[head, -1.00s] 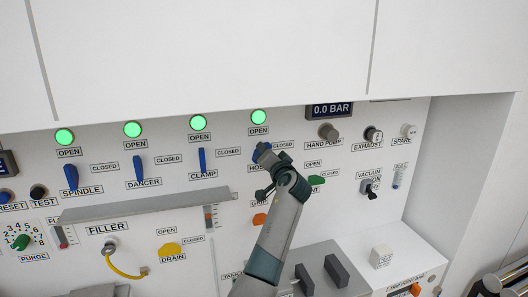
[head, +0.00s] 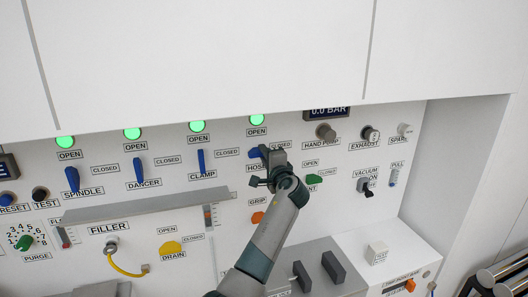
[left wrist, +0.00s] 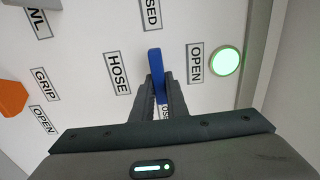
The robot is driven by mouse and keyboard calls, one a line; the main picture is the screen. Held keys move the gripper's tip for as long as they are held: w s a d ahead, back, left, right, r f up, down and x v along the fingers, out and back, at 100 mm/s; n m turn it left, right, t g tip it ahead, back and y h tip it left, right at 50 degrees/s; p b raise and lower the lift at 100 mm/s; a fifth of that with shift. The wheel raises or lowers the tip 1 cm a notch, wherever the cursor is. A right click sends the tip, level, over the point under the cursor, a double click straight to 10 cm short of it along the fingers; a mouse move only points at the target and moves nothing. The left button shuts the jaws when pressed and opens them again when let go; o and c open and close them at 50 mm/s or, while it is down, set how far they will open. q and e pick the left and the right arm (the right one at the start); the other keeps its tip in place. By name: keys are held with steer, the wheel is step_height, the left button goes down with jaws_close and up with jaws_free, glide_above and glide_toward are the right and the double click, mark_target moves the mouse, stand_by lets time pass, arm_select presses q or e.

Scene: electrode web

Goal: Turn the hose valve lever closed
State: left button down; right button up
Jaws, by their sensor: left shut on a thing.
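The blue hose valve lever (head: 254,153) is on the white panel, below its OPEN label and left of its CLOSED label in the head view. My left gripper (head: 266,157) is at the lever and partly covers it. In the left wrist view, the lever (left wrist: 155,63) stands between the two fingers of my left gripper (left wrist: 159,85), which are shut on it. The lever's exact angle is hard to tell. The green hose light (head: 257,119) above is lit. My right gripper is not in view.
The blue clamp lever (head: 201,160) is to the left, and the orange grip handle (head: 257,217) is below. A green handle (head: 313,179) is just right of my gripper. A grey ledge (head: 145,208) juts out at lower left.

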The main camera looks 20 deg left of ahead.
arm_select(q)
steer(key=shift+r, duration=0.1)
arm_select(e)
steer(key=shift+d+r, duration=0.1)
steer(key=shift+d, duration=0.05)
arm_select(q)
steer(key=c, duration=1.8)
jaws_free()
steer(key=shift+c, duration=0.2)
steer(key=shift+o, duration=0.5)
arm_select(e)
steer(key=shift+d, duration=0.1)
